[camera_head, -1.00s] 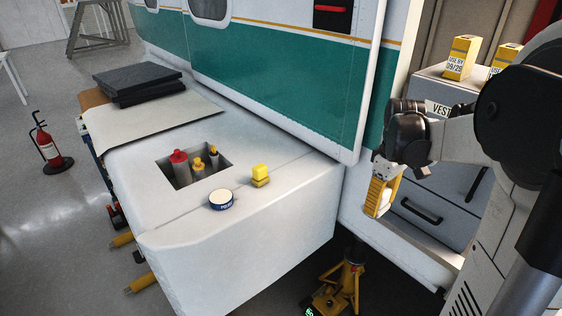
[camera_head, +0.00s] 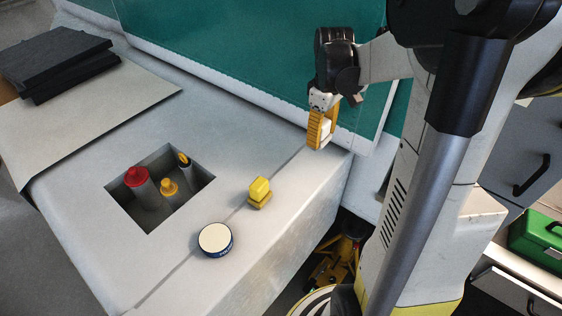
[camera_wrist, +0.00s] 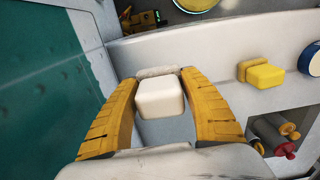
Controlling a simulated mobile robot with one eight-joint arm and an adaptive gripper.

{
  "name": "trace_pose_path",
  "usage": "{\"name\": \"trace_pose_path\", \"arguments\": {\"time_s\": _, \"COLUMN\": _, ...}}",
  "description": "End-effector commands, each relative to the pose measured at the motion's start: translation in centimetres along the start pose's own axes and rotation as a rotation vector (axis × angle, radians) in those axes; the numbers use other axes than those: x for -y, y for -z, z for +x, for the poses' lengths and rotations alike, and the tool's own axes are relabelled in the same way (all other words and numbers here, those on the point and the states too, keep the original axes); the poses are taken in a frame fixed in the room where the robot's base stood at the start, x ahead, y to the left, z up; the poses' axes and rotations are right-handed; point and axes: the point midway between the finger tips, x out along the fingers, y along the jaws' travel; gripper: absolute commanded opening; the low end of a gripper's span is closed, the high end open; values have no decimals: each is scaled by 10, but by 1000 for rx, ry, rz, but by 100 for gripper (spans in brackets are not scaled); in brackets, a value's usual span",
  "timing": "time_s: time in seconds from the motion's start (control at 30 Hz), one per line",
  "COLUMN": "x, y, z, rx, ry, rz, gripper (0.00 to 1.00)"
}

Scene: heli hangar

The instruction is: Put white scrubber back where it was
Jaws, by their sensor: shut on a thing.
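The white scrubber (camera_wrist: 160,98) is a small, pale, rounded block between the yellow fingers of my gripper (camera_wrist: 158,82) in the wrist view. My gripper (camera_head: 320,140) is shut on it. In the head view only a little of its white side shows beside a finger; the rest is hidden. The gripper points down near the far right end of the white ledge, close to the green wall. I cannot tell how far above the ledge it is.
A yellow scrubber (camera_head: 260,190) and a round blue-rimmed tin (camera_head: 215,239) stand on the white ledge (camera_head: 255,145). A recess (camera_head: 205,178) holds red- and yellow-topped containers. Dark flat slabs (camera_head: 60,65) lie at the back left.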

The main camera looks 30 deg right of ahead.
Motion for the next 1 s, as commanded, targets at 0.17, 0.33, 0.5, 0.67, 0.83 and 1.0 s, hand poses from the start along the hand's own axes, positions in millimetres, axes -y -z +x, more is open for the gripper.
{"name": "trace_pose_path", "arguments": {"time_s": 0.17, "x": 38, "y": 27, "z": 28, "rx": 0, "ry": 0, "rz": -7, "gripper": 28}}
{"name": "trace_pose_path", "arguments": {"time_s": 0.33, "x": 66, "y": 46, "z": 49, "rx": 0, "ry": 0, "rz": -4, "gripper": 28}}
{"name": "trace_pose_path", "arguments": {"time_s": 0.5, "x": 78, "y": 54, "z": 58, "rx": 0, "ry": 0, "rz": -1, "gripper": 28}}
{"name": "trace_pose_path", "arguments": {"time_s": 0.67, "x": 78, "y": 54, "z": 80, "rx": 0, "ry": 0, "rz": 0, "gripper": 28}}
{"name": "trace_pose_path", "arguments": {"time_s": 0.83, "x": 78, "y": 54, "z": 97, "rx": 0, "ry": 0, "rz": 0, "gripper": 29}}
{"name": "trace_pose_path", "arguments": {"time_s": 1.0, "x": 78, "y": 54, "z": 97, "rx": 0, "ry": 0, "rz": 0, "gripper": 24}}
